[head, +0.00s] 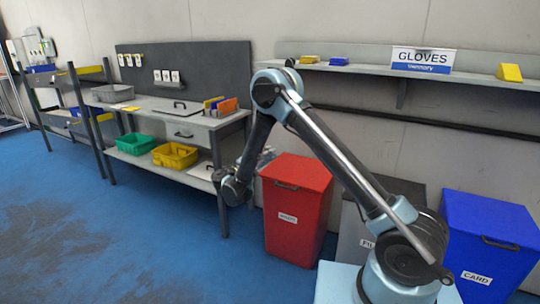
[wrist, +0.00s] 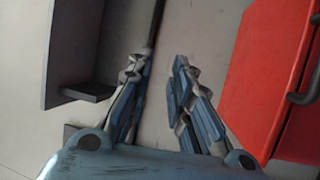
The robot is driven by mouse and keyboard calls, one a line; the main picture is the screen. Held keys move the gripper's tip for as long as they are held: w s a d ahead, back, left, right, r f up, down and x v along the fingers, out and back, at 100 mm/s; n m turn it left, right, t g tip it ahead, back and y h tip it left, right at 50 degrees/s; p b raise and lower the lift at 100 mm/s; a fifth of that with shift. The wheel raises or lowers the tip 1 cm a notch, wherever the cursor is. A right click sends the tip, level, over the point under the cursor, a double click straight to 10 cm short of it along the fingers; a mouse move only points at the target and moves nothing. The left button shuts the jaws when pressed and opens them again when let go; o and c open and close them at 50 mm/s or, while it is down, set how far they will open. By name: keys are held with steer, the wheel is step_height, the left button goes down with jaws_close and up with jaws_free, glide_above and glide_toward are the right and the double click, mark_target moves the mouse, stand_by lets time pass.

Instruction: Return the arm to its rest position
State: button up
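My arm rises from its base at the lower right of the head view, bends at a high elbow and hangs down to the wrist left of the red bin. My gripper (head: 264,158) is partly hidden behind the arm there, between the workbench and the red bin. In the wrist view my gripper (wrist: 158,66) has its two fingers apart, with nothing between them. The red bin (head: 297,206) is close beside it and fills the right side of the wrist view (wrist: 265,75).
The workbench (head: 223,124) stands left, with a green tray (head: 136,144) and yellow tray (head: 175,156) on its lower shelf. A grey bin (head: 354,238) and blue bin (head: 487,236) stand right. A wall shelf (head: 380,68) runs above. Blue floor (head: 120,235) is clear at left.

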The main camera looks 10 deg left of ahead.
stand_by(0.3)
steer(key=w+d+r+g, duration=0.3)
steer(key=w+d+r, duration=0.25)
steer(key=d, duration=0.45)
steer(key=s+d+r+m+g+y, duration=0.1)
steer(key=s+d+r+g, duration=0.1)
steer(key=d, duration=0.7)
steer(key=s+d+r+m+g+y, duration=0.1)
steer(key=d+r+g, duration=0.2)
steer(key=d, duration=0.5)
steer(key=s+d+r+m+g+y, duration=0.1)
steer(key=s+d+r+g, duration=0.1)
steer(key=d, duration=0.7)
steer(key=s+d+f+m+g+y, duration=0.2)
steer(key=s+d+g+y, duration=0.15)
steer(key=s+d, duration=1.05)
steer(key=s+a+f+m+y, duration=0.1)
steer(key=s+f+m+y, duration=0.1)
steer(key=s, duration=0.8)
steer(key=s+a+f+m+y, duration=0.1)
steer(key=s+f+m+y, duration=0.1)
steer(key=s+f+y, duration=0.2)
steer(key=s+f, duration=0.3)
steer(key=s, duration=0.3)
steer(key=shift+a+g, duration=0.35)
